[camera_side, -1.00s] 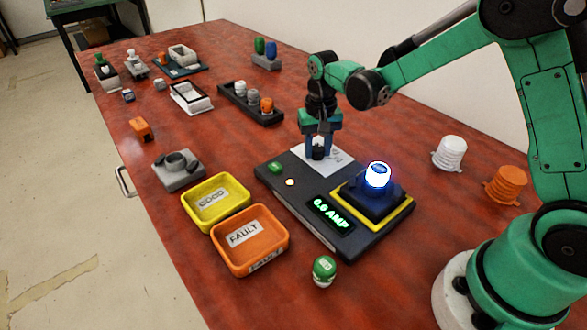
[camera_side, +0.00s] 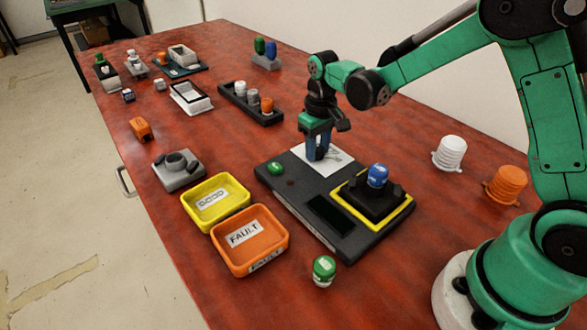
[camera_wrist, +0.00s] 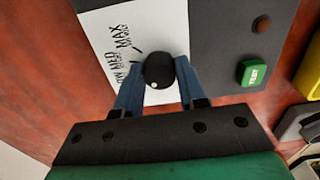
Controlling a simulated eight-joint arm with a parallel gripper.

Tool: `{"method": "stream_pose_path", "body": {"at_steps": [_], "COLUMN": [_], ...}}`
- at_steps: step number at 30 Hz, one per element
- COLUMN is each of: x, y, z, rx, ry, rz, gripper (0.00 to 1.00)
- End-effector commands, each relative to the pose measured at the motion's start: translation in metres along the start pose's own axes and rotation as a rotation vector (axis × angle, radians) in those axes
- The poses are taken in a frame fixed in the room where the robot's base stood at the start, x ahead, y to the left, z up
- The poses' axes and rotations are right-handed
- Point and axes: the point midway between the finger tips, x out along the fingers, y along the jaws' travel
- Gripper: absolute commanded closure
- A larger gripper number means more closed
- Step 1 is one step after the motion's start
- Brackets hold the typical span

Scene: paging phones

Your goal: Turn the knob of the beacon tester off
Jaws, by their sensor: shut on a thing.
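The beacon tester (camera_side: 300,205) is a dark flat box on the red table, with a white dial plate (camera_side: 335,160) at its far end. The black knob (camera_wrist: 159,70) sits on this plate in the wrist view, beside printed marks that include MED and MAX. My gripper (camera_side: 318,157) points down over the plate, its blue fingers shut on the knob. In the side view the fingers hide the knob. A blue beacon (camera_side: 378,175) stands unlit in the black socket with a yellow border. The tester's display (camera_side: 331,213) is dark.
A green button (camera_side: 276,169) is on the tester. A yellow GOOD tray (camera_side: 236,183) and an orange FAULT tray (camera_side: 275,218) stand to its left. A green-topped beacon (camera_side: 324,270) is in front; white (camera_side: 449,153) and orange (camera_side: 506,185) beacons are at right.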

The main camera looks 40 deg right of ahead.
Motion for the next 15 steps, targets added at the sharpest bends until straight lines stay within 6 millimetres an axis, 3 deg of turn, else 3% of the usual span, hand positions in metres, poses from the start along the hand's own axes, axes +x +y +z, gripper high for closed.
{"method": "stream_pose_path", "body": {"at_steps": [10,11,14,15], "x": [-0.0004,-0.0003,-0.0003,-0.0002], "y": [0.0001,0.0001,0.0,0.0], "z": [-0.0002,-0.0002,-0.0002,-0.0002], "rx": [-0.005,-0.004,-0.004,-0.004], "ry": [0.001,0.001,0.001,0.001], "rz": [0.0,0.0,0.0,0.0], "gripper": [1.0,0.62,0.34,0.33]}}
